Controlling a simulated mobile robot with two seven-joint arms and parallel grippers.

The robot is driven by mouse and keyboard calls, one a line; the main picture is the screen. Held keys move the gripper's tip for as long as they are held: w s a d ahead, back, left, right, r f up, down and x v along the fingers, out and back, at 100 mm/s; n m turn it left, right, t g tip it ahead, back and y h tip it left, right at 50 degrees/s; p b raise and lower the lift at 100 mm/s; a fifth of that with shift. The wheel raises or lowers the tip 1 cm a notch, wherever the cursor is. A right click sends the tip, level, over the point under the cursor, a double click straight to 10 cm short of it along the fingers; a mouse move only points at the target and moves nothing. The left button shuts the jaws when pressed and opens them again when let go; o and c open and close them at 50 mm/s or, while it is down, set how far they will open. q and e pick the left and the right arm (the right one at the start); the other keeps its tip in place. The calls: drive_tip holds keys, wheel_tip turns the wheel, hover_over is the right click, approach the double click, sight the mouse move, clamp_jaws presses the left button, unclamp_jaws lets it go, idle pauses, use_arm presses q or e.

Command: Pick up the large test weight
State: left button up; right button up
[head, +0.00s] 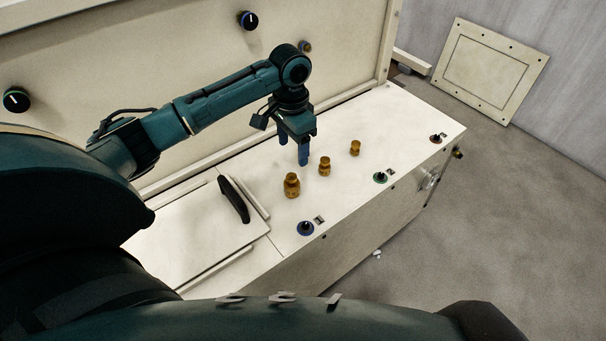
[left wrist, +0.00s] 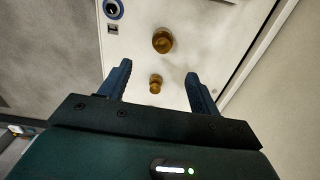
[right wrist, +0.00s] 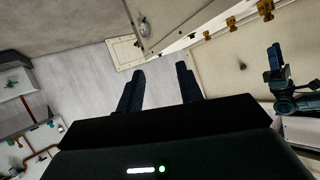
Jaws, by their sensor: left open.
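The large brass test weight (head: 292,186) stands upright on the pale bench top, nearest the sliding panel. A middle-sized weight (head: 325,166) and a small one (head: 355,148) stand in a row beyond it. My left gripper (head: 294,151) points down above the bench, behind the row. In the left wrist view, the large weight (left wrist: 162,40) lies ahead of the fingertips. What looks like the middle weight (left wrist: 155,84) shows between the open, empty left fingers (left wrist: 157,78). The third weight is hidden there. My right gripper (right wrist: 158,75) is open and empty, away from the weights.
Switches with blue (head: 305,228), green (head: 380,177) and red (head: 435,138) bases line the bench's front edge. A black handle (head: 233,200) stands on the panel left of the large weight. An upright panel with knobs (head: 248,20) rises behind the bench.

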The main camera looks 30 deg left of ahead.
sight(291, 175)
use_arm(q)
drive_tip(key=f+b, duration=0.1)
drive_tip(key=f, duration=0.6)
drive_tip(key=shift+s, duration=0.2)
drive_tip(key=shift+a+f+b, duration=0.15)
drive_tip(key=shift+f+b, duration=0.1)
drive_tip(key=shift+f, duration=1.25)
drive_tip(key=shift+a+f+b, duration=0.15)
drive_tip(key=shift+f+b, duration=0.1)
drive_tip(key=shift+f, duration=1.2)
drive_tip(key=shift+c, duration=0.3)
drive_tip(key=shift+w+r, duration=0.1)
clamp_jaws()
